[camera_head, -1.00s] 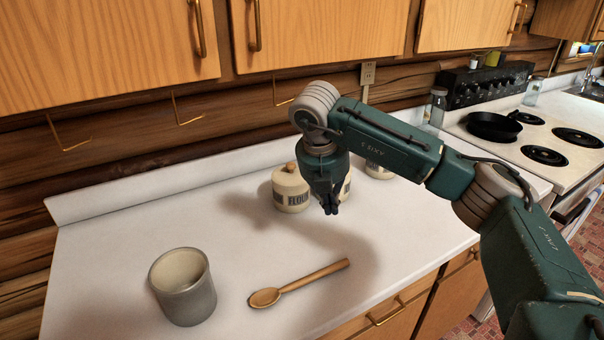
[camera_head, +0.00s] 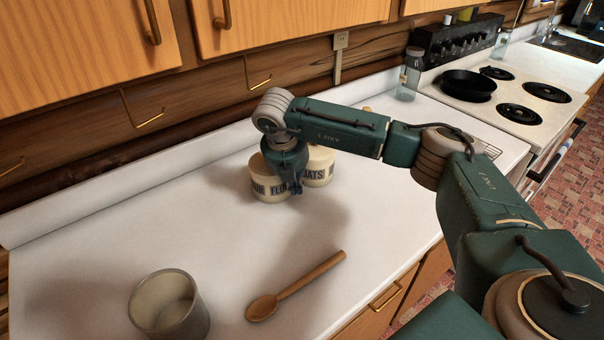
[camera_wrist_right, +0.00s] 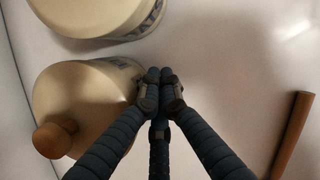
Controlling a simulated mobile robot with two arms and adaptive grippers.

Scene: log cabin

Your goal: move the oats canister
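The oats canister (camera_head: 321,168), cream with a dark OATS label, stands upright on the white counter. My arm and gripper hide part of it. A similar flour canister (camera_head: 262,186) stands to its left. My right gripper (camera_head: 296,189) is in front of the two canisters, fingers pointing down. In the right wrist view its fingertips (camera_wrist_right: 161,78) are together with nothing between them. There the canister with a wooden knob (camera_wrist_right: 85,105) at lower left appears to be flour. The cut-off canister (camera_wrist_right: 95,15) at the top appears to be oats. My left gripper is out of view.
A grey cup (camera_head: 168,305) and a wooden spoon (camera_head: 297,285) are on the front of the counter (camera_head: 90,245). A glass jar (camera_head: 409,75) stands at the back by the stove (camera_head: 500,125), which holds a black pan (camera_head: 468,86). The left counter is clear.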

